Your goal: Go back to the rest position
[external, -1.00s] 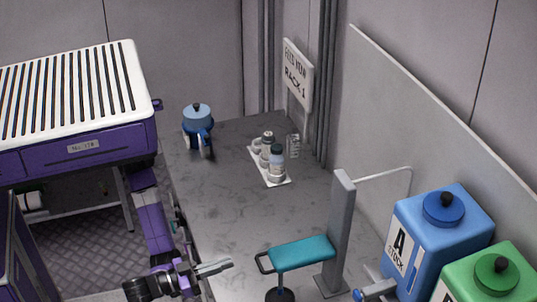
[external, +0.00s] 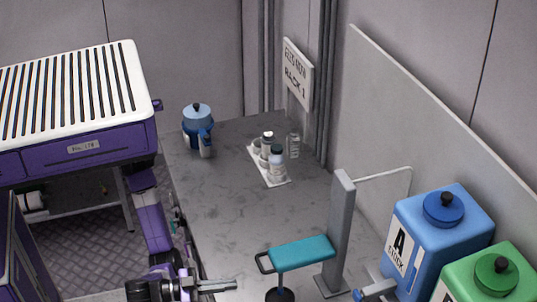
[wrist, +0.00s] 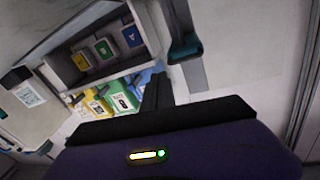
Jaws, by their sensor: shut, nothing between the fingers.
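My gripper (external: 232,285) is at the bottom of the external view, beside the counter's left edge, pointing right. Its fingers are together with nothing between them. It is left of the teal-topped stand (external: 300,252) and apart from it. In the wrist view the dark gripper end (wrist: 157,88) sticks up from my purple hand in the middle of the frame. My purple arm rises left of the counter; part of it is cut off by the lower frame edge.
A grey counter (external: 225,205) carries a blue pot (external: 197,118) and a white tray (external: 254,160) with small bottles. Blue (external: 450,225) and green (external: 505,265) stock containers stand at the right. A purple slatted-top unit (external: 85,165) is at the left. The counter's middle is clear.

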